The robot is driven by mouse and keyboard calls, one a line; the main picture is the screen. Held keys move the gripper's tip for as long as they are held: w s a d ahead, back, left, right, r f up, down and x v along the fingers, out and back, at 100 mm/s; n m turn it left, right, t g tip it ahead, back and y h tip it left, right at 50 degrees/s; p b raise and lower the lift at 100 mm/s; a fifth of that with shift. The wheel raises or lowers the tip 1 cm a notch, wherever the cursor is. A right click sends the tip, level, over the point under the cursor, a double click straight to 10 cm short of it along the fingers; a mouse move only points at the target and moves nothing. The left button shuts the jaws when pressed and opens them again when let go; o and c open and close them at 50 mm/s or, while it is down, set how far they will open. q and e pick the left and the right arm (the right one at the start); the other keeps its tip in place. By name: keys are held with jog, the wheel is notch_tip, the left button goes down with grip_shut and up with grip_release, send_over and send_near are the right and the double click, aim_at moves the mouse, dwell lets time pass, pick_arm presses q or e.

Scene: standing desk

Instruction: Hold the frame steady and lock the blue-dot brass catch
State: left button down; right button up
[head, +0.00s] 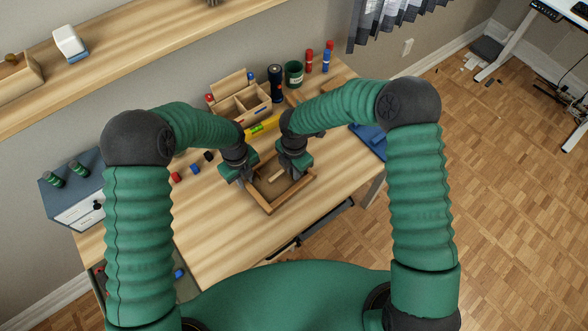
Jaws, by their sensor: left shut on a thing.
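The wooden frame (292,196) lies on the desk, set at an angle, with a brown panel inside it. My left gripper (244,181) is at the frame's left side and is shut on that edge. My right gripper (295,176) is over the frame's far right part, pointing down. Its fingertips are too small and dark to tell whether they are open or touching anything. A small pale piece (277,175) shows on the panel between the grippers. I cannot make out the brass catch or a blue dot; the grippers hide much of the frame's far side.
Behind the frame are a yellow level (263,127), a wooden organiser box (240,105), a dark flashlight (275,83) and a green cup (294,74). Small red (175,177) and blue (196,169) blocks lie left. A blue item (369,141) lies right.

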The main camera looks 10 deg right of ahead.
grip_shut()
dwell(1.3)
jog(key=shift+m, duration=0.3)
jog(key=m, duration=0.3)
jog(key=shift+m, duration=0.3)
jog(key=m, duration=0.4)
jog(key=shift+m, duration=0.3)
jog(key=m, duration=0.4)
jog(key=shift+a+m, duration=0.1)
jog(key=shift+m, duration=2.4)
